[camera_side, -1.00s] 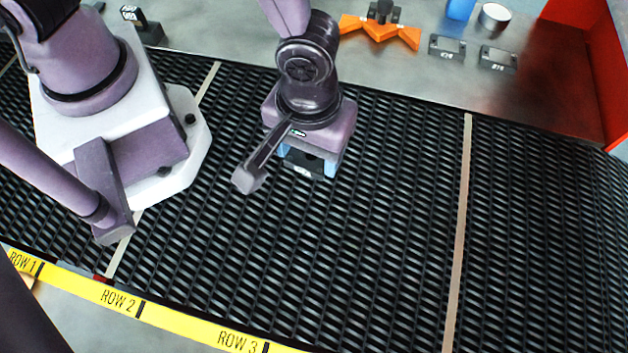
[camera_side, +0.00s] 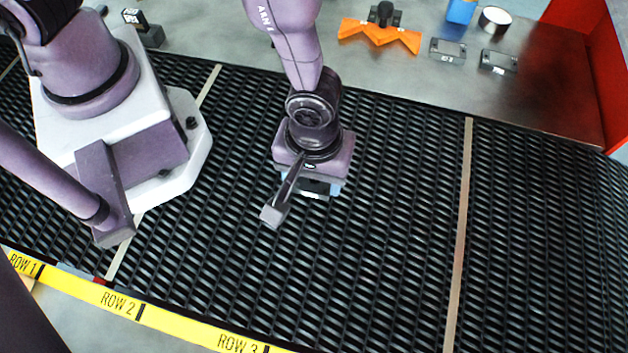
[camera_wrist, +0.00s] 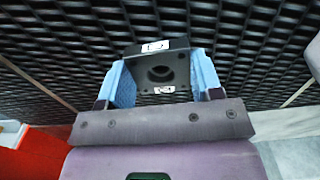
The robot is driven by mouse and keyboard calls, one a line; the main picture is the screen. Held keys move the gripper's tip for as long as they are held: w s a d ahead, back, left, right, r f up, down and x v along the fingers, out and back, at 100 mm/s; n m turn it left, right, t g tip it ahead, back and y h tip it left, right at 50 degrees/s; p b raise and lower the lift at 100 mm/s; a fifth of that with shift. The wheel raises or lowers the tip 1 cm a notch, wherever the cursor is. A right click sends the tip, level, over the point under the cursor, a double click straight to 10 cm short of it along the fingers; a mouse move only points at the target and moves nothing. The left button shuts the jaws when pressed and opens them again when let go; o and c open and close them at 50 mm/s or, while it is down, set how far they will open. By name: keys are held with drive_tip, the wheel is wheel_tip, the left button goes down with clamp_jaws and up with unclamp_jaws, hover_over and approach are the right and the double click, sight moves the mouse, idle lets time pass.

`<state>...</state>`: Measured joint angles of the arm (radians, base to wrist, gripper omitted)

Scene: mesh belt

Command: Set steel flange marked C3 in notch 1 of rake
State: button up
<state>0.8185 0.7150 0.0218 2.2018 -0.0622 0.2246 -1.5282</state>
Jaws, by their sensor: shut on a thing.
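My gripper (camera_side: 312,188) is over the black mesh belt, near the middle of the side view. In the wrist view its two blue fingers (camera_wrist: 162,76) are shut on a dark square flange (camera_wrist: 178,54). The flange has a round bore and small white labels, too blurred for me to read. In the side view the arm hides most of it, and its height above the belt is unclear. The orange rake (camera_side: 353,29), with V-shaped notches, lies beyond the belt at the top, away from my gripper. A dark part (camera_side: 384,14) stands at its middle. I see no notch numbers.
Two dark labelled blocks (camera_side: 448,50) (camera_side: 498,62), a blue item (camera_side: 461,10) and a round tin (camera_side: 495,19) stand right of the rake. A red wall (camera_side: 600,60) bounds the right. The mesh belt (camera_side: 390,230) is clear around my gripper.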

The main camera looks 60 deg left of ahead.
sight(314, 182)
drive_tip(key=shift+f, duration=1.8)
drive_tip(key=shift+f, duration=0.15)
drive_tip(key=o, duration=1.2)
